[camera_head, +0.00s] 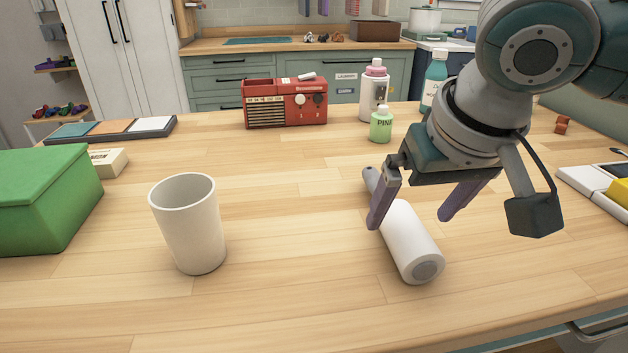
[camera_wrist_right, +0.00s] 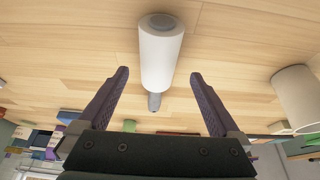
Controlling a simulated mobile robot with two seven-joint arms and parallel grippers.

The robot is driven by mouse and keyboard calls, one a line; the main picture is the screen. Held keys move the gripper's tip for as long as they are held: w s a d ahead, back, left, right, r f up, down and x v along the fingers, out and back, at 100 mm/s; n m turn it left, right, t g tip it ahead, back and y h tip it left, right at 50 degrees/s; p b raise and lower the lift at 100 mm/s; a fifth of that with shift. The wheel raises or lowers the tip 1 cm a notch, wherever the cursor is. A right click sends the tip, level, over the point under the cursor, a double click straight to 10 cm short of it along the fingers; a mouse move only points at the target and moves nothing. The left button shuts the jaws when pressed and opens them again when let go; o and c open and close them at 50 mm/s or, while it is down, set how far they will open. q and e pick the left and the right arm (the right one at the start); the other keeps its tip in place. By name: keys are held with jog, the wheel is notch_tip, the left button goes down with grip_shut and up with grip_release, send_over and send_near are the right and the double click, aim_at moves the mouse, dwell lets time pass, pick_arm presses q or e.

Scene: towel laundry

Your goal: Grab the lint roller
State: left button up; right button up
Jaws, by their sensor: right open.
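The lint roller (camera_head: 409,243) lies on the wooden table, with its white roll toward the front and its grey handle (camera_head: 371,181) pointing back. It also shows in the right wrist view (camera_wrist_right: 162,55), beyond the fingertips, with the handle end between the fingers. My right gripper (camera_head: 410,220) is open and empty above the roller, its purple-grey fingers on either side of it. The fingers in the right wrist view (camera_wrist_right: 159,74) are wide apart and do not appear to touch the roller. My left gripper is not in view.
A white cup (camera_head: 190,225) stands left of the roller. A green box (camera_head: 45,200) is at the far left. A red radio (camera_head: 285,103), a green bottle (camera_head: 381,125) and a white bottle (camera_head: 373,92) stand at the back. The table between cup and roller is clear.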

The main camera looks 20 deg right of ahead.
aim_at(409, 219)
jog(key=x, duration=0.2)
jog(key=b+x, duration=0.1)
jog(key=x, duration=0.1)
jog(key=shift+w+d+f, duration=0.25)
jog(key=c, duration=1.5)
